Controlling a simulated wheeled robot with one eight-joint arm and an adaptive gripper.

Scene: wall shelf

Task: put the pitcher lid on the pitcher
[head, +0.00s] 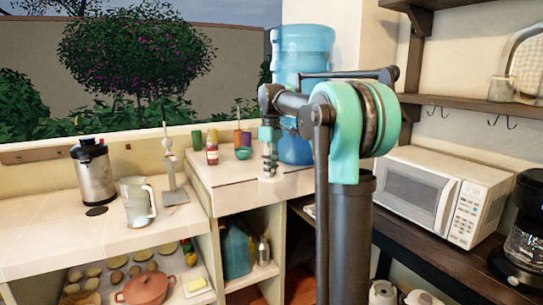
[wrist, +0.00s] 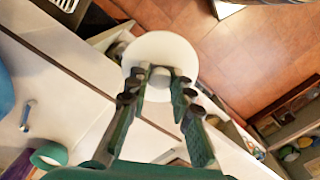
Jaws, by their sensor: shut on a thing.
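My gripper (head: 268,165) is to the right of the pitcher, pointing down near the front edge of the raised counter. In the wrist view my gripper (wrist: 160,84) is shut on the knob of the round white pitcher lid (wrist: 160,47). The lid is apart from the pitcher. I cannot make out the pitcher in the wrist view.
A steel dispenser (head: 94,172) and a grey stand (head: 173,179) flank the pitcher. A dark disc (head: 96,211) lies in front of the dispenser. Bottles and cups (head: 212,148) stand behind my gripper, near a blue water jug (head: 303,50). A microwave (head: 440,195) is at right.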

